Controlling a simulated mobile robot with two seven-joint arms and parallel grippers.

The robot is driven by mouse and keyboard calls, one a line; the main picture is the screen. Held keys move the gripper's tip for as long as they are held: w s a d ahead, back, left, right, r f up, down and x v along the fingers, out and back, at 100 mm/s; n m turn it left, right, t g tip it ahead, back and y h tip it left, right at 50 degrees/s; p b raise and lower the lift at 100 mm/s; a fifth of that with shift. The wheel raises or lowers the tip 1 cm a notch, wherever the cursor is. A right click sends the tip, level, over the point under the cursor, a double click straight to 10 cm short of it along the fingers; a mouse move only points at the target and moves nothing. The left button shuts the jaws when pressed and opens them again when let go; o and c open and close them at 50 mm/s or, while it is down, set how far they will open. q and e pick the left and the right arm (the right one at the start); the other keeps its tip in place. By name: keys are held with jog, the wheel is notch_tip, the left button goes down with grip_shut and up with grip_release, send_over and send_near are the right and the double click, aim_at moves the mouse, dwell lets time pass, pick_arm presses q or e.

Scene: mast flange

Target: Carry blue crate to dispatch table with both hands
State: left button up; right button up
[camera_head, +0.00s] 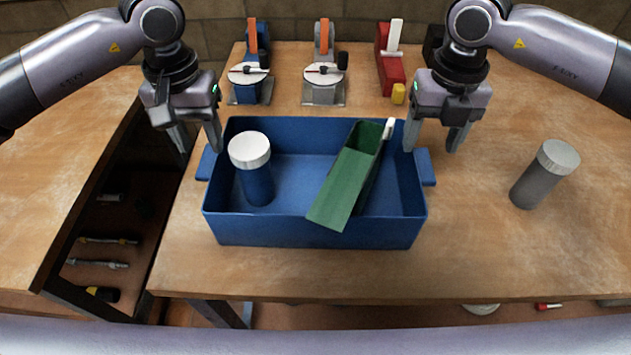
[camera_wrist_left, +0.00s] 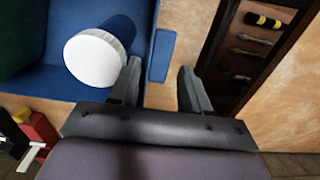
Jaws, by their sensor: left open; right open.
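The blue crate (camera_head: 310,232) sits on a wooden table, with a tab handle on its left end and one on its right end. A blue jar with a white lid (camera_head: 250,152) stands in its left part. A green box (camera_head: 345,185) lies tilted in its right part, over the rim. My left gripper (camera_head: 198,150) is open and empty above the crate's left end. In the left wrist view its fingers (camera_wrist_left: 158,88) point toward the left handle (camera_wrist_left: 162,55), which lies just beyond them. My right gripper (camera_head: 432,148) is open and empty above the right handle (camera_head: 426,167).
A grey jar (camera_head: 545,173) stands to the right on the table. Several tool stands, one with an orange lever (camera_head: 324,60), and a red block (camera_head: 390,65) stand behind the crate. A dark gap with tools (camera_head: 105,240) separates the left table (camera_head: 50,160).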

aim_at(208, 161)
pick_arm(q)
notch_tip(208, 161, down, 6)
jog(key=shift+f, duration=0.2)
pick_arm(e)
notch_tip(208, 161, down, 6)
jog(key=shift+f, duration=0.25)
pick_arm(q)
jog(key=shift+c, duration=0.3)
pick_arm(e)
jog(key=shift+c, duration=0.3)
pick_arm(q)
jog(key=c, duration=0.5)
pick_arm(e)
jog(key=c, duration=0.5)
pick_arm(q)
grip_shut()
pick_arm(e)
jog(key=c, duration=0.5)
pick_arm(q)
jog(key=shift+r, duration=0.1)
pick_arm(e)
jog(key=shift+r, duration=0.1)
grip_shut()
